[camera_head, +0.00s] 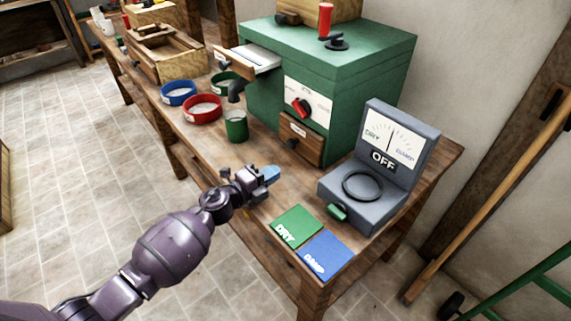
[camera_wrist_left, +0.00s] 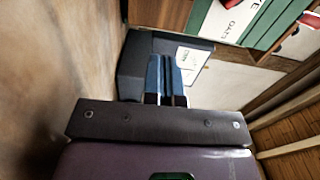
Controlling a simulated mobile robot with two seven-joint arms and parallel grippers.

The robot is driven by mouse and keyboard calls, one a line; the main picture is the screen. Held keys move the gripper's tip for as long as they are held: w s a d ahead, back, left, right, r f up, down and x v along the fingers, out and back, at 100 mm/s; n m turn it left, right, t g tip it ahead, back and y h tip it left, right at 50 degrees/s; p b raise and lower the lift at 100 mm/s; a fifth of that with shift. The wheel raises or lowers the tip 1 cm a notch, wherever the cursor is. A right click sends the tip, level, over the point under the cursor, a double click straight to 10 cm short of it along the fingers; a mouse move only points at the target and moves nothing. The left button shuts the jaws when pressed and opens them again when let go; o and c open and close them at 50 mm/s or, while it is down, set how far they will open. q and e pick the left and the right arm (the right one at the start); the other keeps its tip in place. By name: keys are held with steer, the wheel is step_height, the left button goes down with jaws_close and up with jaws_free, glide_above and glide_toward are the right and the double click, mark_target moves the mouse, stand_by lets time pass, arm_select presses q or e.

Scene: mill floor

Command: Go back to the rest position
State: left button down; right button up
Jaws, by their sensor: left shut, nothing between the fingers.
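My left arm reaches in from the lower left in the head view. Its gripper (camera_head: 270,174) is over the bench edge, left of the grey meter and above the green DRY card. In the left wrist view the two blue fingers (camera_wrist_left: 166,78) are close together with nothing between them. The grey meter (camera_wrist_left: 142,58) is beyond the fingertips there. My right gripper is in neither view.
Tiled floor (camera_head: 70,170) left is clear.

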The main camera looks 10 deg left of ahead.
arm_select(q)
steer(key=shift+v, duration=0.8)
steer(key=shift+s+a, duration=0.1)
steer(key=shift+a, duration=0.05)
steer(key=shift+a, duration=0.2)
step_height(320, 180, up, 4)
steer(key=w+a+n+t+y, duration=0.2)
steer(key=n+t+y, duration=0.1)
steer(key=n, duration=0.3)
steer(key=s+n+y, duration=0.1)
steer(key=n, duration=0.1)
steer(key=s+a+f+n+y, duration=0.1)
steer(key=s+n, duration=0.1)
steer(key=n, duration=0.1)
steer(key=s+a+f+n+y, duration=0.1)
steer(key=s+n+y, duration=0.1)
steer(key=shift+a+n, duration=0.25)
steer(key=shift+n, duration=0.15)
steer(key=s+a+f+n+g+y, duration=0.1)
steer(key=s+a+f+n+g, duration=0.1)
steer(key=s, duration=0.7)
steer(key=s+a+f+n+g+y, duration=0.1)
steer(key=s+a+f+n+g, duration=0.1)
steer(key=s+f+n, duration=0.3)
steer(key=s+a+f+n+g+y, duration=0.2)
steer(key=s+f, duration=0.4)
steer(key=s, duration=0.7)
steer(key=shift+s+f+n, duration=0.3)
steer(key=shift+n, duration=0.5)
steer(key=shift+a, duration=0.1)
